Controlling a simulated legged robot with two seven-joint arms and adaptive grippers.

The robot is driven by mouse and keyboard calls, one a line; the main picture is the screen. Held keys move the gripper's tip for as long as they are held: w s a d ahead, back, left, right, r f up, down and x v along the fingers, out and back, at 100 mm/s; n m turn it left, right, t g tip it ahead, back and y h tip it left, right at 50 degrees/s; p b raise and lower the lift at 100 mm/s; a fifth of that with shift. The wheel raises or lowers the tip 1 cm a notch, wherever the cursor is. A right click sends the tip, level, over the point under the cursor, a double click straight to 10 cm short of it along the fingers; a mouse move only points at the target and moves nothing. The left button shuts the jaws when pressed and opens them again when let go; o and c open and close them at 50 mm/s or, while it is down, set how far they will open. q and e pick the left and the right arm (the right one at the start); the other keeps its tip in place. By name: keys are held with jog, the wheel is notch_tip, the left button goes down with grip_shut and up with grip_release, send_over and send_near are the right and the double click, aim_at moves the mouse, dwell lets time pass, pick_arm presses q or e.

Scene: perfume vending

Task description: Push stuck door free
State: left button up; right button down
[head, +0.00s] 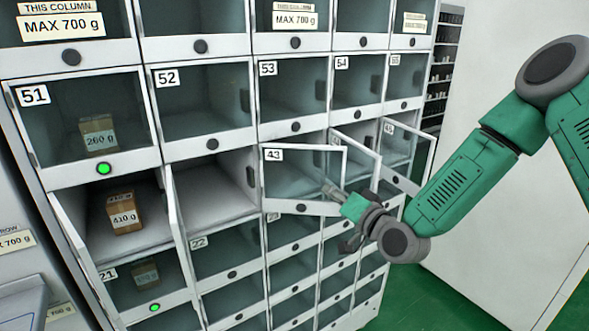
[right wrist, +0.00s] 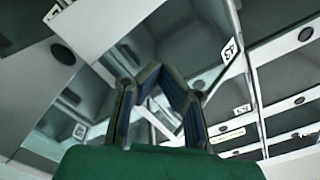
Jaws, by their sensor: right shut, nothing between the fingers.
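The door marked 43 (head: 303,180) is a white-framed clear door standing partly open in the locker wall. Its label also shows in the right wrist view (right wrist: 230,51). My right gripper (head: 328,187) is shut and empty, with its fingertips at the right edge of door 43; I cannot tell whether they touch it. In the right wrist view the fingertips (right wrist: 163,74) meet in front of clear panels. Doors to the right, one marked 45 (head: 405,150), also stand open. Door 42's frame, left of 43, is swung outward. My left gripper is not in view.
The locker wall (head: 203,150) has rows of compartments. Boxes marked 260 g (head: 98,139) and 410 g (head: 124,217) sit in the left column, where a door is swung out below 51. A white wall panel (head: 490,190) and green floor (head: 440,290) lie at right.

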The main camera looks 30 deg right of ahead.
jog(key=s+d+p, duration=0.1)
jog(key=s+p, duration=0.2)
jog(key=s, duration=1.2)
jog(key=shift+s, duration=0.2)
jog(key=shift+d, duration=0.1)
dwell(0.6)
jog(key=s+a+f+n+g+y+b, duration=0.1)
jog(key=a+f+n+g+b, duration=0.15)
jog(key=f, duration=0.55)
jog(key=s+a+f+n+g+b, duration=0.1)
jog(key=s+a+f+g+b, duration=0.15)
jog(key=f, duration=0.45)
jog(key=a+f+n+g+y+b, duration=0.1)
jog(key=a+f+n+g+b, duration=0.15)
jog(key=f, duration=0.55)
jog(key=s+a+f+n+g+h+b, duration=0.2)
jog(key=s+f+g+b, duration=0.6)
jog(key=s+f, duration=0.8)
notch_tip(320, 180, down, 2)
jog(key=shift+s+a+f+n+g+h, duration=0.15)
jog(key=shift+s+a+n+g+h, duration=0.2)
jog(key=shift+a+g+h, duration=0.45)
jog(key=shift+d, duration=0.25)
